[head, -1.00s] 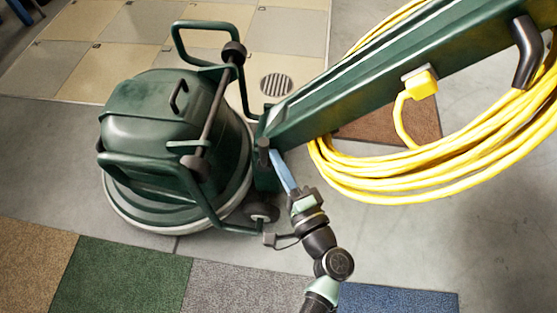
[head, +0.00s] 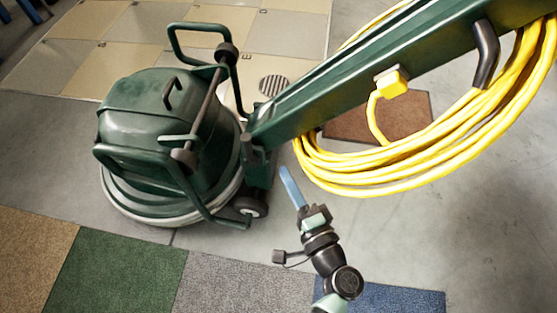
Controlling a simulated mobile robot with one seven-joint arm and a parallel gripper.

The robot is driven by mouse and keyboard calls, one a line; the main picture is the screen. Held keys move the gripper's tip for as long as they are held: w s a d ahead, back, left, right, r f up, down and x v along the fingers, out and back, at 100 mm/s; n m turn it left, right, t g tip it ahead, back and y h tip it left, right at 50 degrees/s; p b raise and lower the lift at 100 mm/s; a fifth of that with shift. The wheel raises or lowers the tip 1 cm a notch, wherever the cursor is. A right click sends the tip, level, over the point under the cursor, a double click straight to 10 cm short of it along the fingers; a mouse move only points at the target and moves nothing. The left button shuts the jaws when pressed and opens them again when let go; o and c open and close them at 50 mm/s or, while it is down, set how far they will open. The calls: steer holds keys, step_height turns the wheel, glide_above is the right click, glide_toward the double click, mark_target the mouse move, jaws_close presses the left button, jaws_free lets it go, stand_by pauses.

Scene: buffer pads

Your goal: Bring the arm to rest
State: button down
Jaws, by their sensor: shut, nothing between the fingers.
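My gripper (head: 291,187) is in the lower middle of the head view, at the end of my arm. Its pale blue fingers are together, with nothing between them. They point up and left, toward the base of the machine's handle, and look apart from it. The green floor machine (head: 150,135) stands upright on the concrete, left of my gripper. Its long green handle (head: 345,88) slants up to the right, above my gripper.
A coiled yellow cord (head: 420,180) hangs from the handle, right of my gripper, with a yellow plug (head: 391,83). Carpet tiles (head: 115,275) run along the front. A brown mat (head: 345,126) and a floor drain (head: 274,86) lie behind. Bare concrete (head: 440,235) is at right.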

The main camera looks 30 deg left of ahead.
steer(key=p+v, duration=0.2)
steer(key=v, duration=0.4)
steer(key=w+d+r+n+t+h+p, duration=0.1)
steer(key=w+r+n+t+h+p, duration=0.15)
steer(key=w+r, duration=0.7)
steer(key=w+r+n+t+h+p, duration=0.1)
steer(key=w+r+n+p, duration=0.2)
steer(key=r, duration=1.3)
steer(key=w+d+r+n+t+h+p, duration=0.15)
steer(key=w+r+p, duration=0.25)
steer(key=r, duration=0.9)
steer(key=s+d+r+n+t+h+p, duration=0.1)
steer(key=s+r+t+h+p, duration=0.15)
steer(key=r, duration=1.05)
steer(key=s+d+r+n+t+h+p, duration=0.15)
steer(key=r+t, duration=0.25)
steer(key=r, duration=0.8)
steer(key=s+d+r+m+t+h+p, duration=0.1)
steer(key=s+r+t+h+p, duration=0.1)
steer(key=s+r, duration=0.45)
steer(key=s+d+r+m+t+h+p, duration=0.1)
steer(key=s+r+t+h, duration=0.25)
steer(key=r, duration=0.55)
step_height(320, 180, up, 38)
steer(key=g+p, duration=0.1)
steer(key=p, duration=3.6)
steer(key=shift+s+f+y, duration=0.2)
steer(key=shift+s+y, duration=0.1)
steer(key=shift+y, duration=0.15)
steer(key=shift+d, duration=0.1)
